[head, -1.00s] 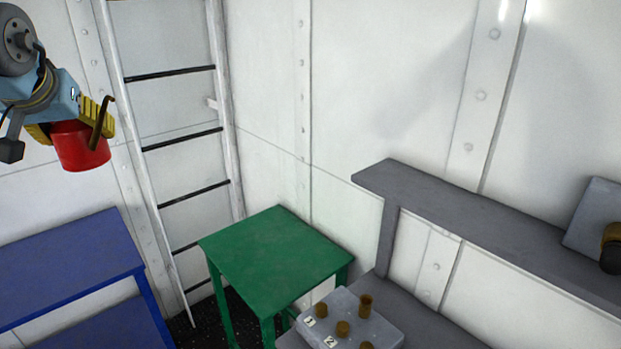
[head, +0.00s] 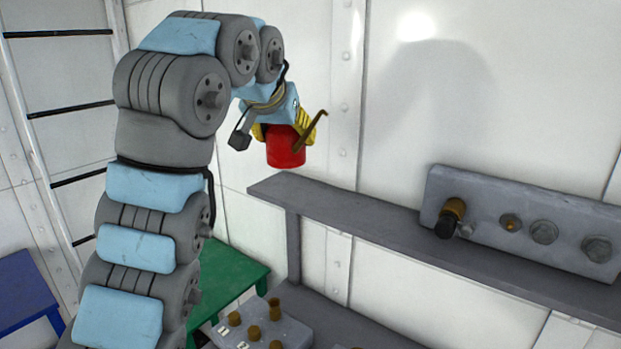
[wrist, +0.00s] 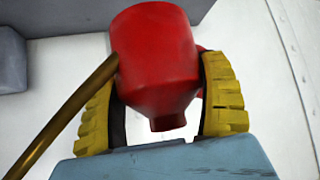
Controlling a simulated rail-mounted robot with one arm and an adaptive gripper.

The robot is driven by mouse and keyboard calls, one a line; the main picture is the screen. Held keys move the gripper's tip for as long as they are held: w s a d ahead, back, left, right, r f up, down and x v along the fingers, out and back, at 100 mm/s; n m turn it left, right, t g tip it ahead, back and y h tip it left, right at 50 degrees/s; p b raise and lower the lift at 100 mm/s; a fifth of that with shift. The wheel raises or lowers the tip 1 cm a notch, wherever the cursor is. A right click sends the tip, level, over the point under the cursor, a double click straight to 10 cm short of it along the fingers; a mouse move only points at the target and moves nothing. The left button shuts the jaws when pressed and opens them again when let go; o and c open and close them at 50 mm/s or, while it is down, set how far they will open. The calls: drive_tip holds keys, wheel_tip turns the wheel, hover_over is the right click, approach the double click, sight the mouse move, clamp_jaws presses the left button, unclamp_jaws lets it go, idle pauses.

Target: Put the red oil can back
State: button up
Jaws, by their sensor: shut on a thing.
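The red oil can (head: 285,147) has a brown spout and is held in the air by my gripper (head: 286,128). In the head view it hangs above and in front of the left end of the grey shelf (head: 330,208), apart from it. In the wrist view the red can (wrist: 157,60) fills the space between the yellow fingers of my gripper (wrist: 160,105), which are shut on it. The brown spout sticks out to the left there.
A grey panel (head: 560,225) with knobs stands on the shelf at right. Below are a grey block (head: 285,335) with several brown knobs and a green table (head: 235,275), partly hidden by my arm. A blue table (head: 22,290) and a ladder (head: 60,110) are at left. The shelf's left part is clear.

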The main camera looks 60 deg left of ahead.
sight(292, 139)
drive_tip(key=shift+w+f, duration=0.2)
drive_tip(key=shift+w, duration=0.2)
drive_tip(key=shift+w+a+f+b, duration=0.25)
drive_tip(key=shift+a+b, duration=0.1)
drive_tip(key=shift+b, duration=0.25)
drive_tip(key=shift+w+a, duration=0.25)
drive_tip(key=shift+a, duration=0.2)
drive_tip(key=shift+w+a+f+b, duration=0.3)
drive_tip(key=shift+a+b, duration=0.1)
drive_tip(key=shift+b, duration=0.15)
drive_tip(key=shift+w+a+f, duration=0.1)
drive_tip(key=shift+w+f, duration=0.05)
drive_tip(key=shift+f, duration=0.05)
drive_tip(key=p+x, duration=0.1)
drive_tip(key=x, duration=0.3)
drive_tip(key=a+x, duration=0.1)
drive_tip(key=x, duration=0.2)
drive_tip(key=p+x, duration=0.1)
drive_tip(key=x, duration=0.3)
drive_tip(key=shift+a+r+p, duration=0.1)
drive_tip(key=shift+a+p, duration=0.25)
drive_tip(key=shift+a+f, duration=0.1)
drive_tip(key=shift+f, duration=0.2)
drive_tip(key=shift+f+p, duration=0.75)
drive_tip(key=shift+f, duration=0.7)
drive_tip(key=shift+f, duration=0.25)
drive_tip(key=o, duration=1.2)
drive_tip(key=shift+r, duration=0.1)
drive_tip(key=shift+c, duration=0.2)
